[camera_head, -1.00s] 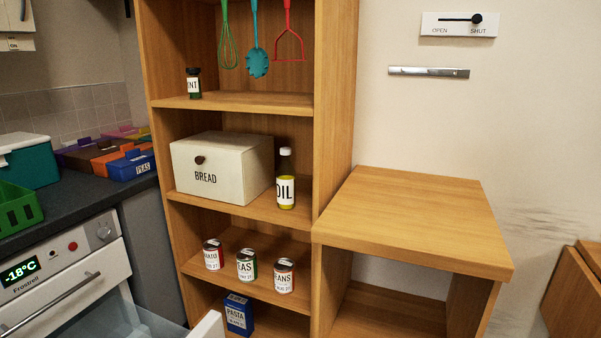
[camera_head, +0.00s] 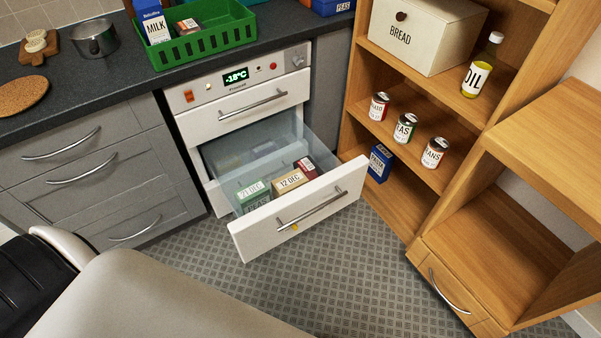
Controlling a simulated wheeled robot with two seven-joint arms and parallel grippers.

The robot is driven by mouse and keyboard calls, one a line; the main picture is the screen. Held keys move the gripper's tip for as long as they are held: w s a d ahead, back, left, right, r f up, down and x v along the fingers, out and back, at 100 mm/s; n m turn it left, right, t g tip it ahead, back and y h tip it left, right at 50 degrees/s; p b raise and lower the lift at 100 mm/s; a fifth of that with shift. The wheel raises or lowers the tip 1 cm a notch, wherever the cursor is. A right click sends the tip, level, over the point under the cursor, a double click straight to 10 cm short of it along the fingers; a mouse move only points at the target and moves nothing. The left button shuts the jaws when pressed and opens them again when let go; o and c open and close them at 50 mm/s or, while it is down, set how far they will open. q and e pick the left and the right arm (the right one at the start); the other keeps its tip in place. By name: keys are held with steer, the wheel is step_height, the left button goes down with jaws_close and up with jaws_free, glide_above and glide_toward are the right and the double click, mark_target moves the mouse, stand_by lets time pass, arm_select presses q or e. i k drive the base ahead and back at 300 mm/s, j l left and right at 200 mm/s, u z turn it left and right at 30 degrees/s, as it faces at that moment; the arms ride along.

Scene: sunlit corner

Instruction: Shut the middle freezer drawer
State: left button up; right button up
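The white freezer (camera_head: 245,85) stands under the dark counter, with a display reading -18°C. Its top drawer (camera_head: 255,112) is shut. The drawer below that, the middle freezer drawer (camera_head: 262,236), is pulled well out, with a metal bar handle (camera_head: 312,207) on its white front and clear sides. Inside lie a green box (camera_head: 253,194), a beige box marked 12 DEC (camera_head: 289,181) and a dark red box (camera_head: 306,168). The lowest part of the freezer is mostly hidden behind the open drawer. Neither gripper is in view.
Wooden shelves (camera_head: 422,168) with cans, a bread box and oil stand right of the freezer, close to the open drawer's right end. Grey cabinets (camera_head: 90,175) stand left. The patterned floor (camera_head: 330,270) before the drawer is clear. A pale part of mine fills the lower left.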

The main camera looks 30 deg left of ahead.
mark_target(258, 232)
steer(key=u, duration=0.7)
